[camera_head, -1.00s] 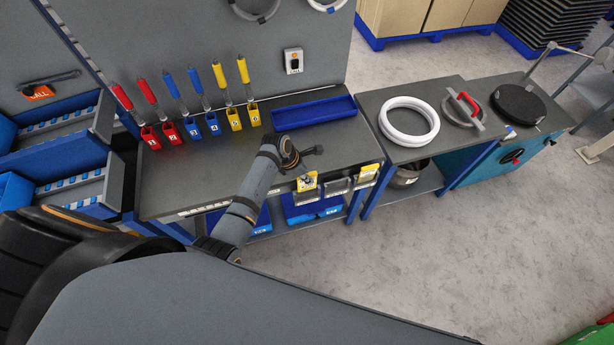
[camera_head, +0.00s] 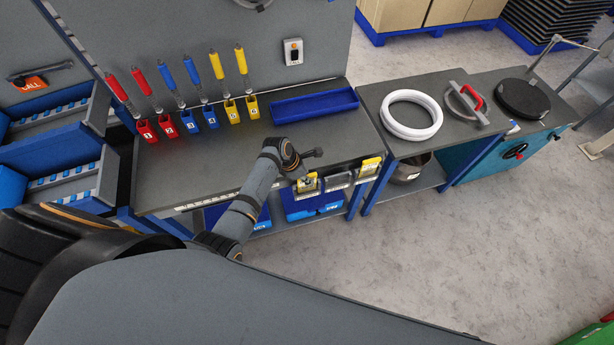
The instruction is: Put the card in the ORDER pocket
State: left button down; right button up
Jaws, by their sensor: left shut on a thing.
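A row of clear pockets hangs on the front edge of the grey workbench (camera_head: 235,165). My left gripper (camera_head: 305,178) is at the left pocket (camera_head: 309,191), shut on a yellow card (camera_head: 311,184). The card is upright at this pocket's mouth; I cannot tell how far inside it is. The middle pocket (camera_head: 339,181) looks grey, with no yellow card showing. Another yellow card (camera_head: 371,164) shows in the right pocket (camera_head: 368,174). The pocket labels are too small to read. My right gripper is not in view.
A blue tray (camera_head: 315,106) and numbered red, blue and yellow holders (camera_head: 190,122) with tools stand on the bench. Blue bins (camera_head: 310,207) sit beneath. A side table with white rings (camera_head: 411,115) stands to the right. Open floor (camera_head: 440,245) lies in front.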

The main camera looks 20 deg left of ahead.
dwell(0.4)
pick_arm(q)
jog(key=c, duration=1.3)
grip_release()
jog(key=p+v, duration=0.3)
jog(key=v, duration=0.3)
jog(key=w+d+p+v, duration=0.1)
jog(key=p+v, duration=0.2)
jog(key=v, duration=0.3)
jog(key=d+r+p+v, duration=0.1)
jog(key=p+v, duration=0.2)
jog(key=v, duration=0.3)
jog(key=shift+w+r, duration=0.15)
jog(key=shift+r, duration=0.05)
